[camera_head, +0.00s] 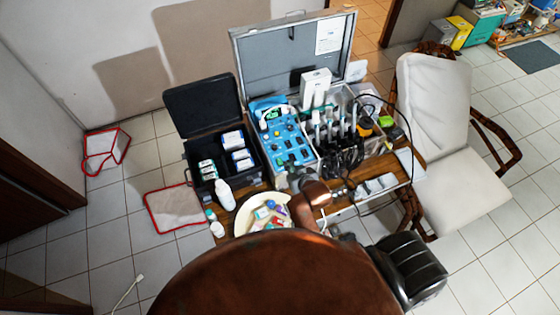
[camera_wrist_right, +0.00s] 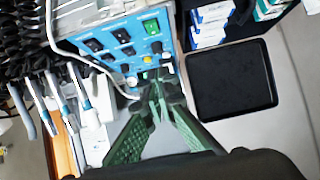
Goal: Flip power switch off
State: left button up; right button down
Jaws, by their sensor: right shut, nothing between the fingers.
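The blue control panel (camera_head: 287,138) stands upright in the open silver case. It also shows in the right wrist view (camera_wrist_right: 108,62), with several black rocker switches (camera_wrist_right: 94,45) and small knobs. A lit green switch (camera_wrist_right: 151,27) is at its upper right corner; I cannot read its position. My right gripper (camera_wrist_right: 160,88) is shut and empty. Its fingertips overlap the panel's lower edge in the wrist view, below the green switch; I cannot tell whether they touch. My left gripper is not in view.
A black case (camera_head: 207,155) with small boxes stands left of the panel. Dental handpieces (camera_head: 335,125) hang to its right, with cables. A white bottle (camera_head: 225,194) and a round plate (camera_head: 242,226) are in front. A cushioned chair (camera_head: 435,100) stands at right.

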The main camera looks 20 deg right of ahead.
send_over(280, 164)
jog(key=s, duration=0.1)
notch_tip(280, 164, down, 5)
jog(key=shift+f+p, duration=0.1)
jog(key=shift+p, duration=0.3)
jog(key=f, duration=0.3)
jog(key=shift+w+f, duration=0.2)
jog(key=shift+w, duration=0.15)
jog(key=shift+f, duration=0.5)
jog(key=shift+w+f+p, duration=0.15)
jog(key=shift+p, duration=0.2)
jog(key=shift+w, duration=0.1)
jog(key=shift+w+d+r+p, duration=0.1)
jog(key=shift+w+r+p, duration=0.2)
jog(key=shift+w, duration=0.35)
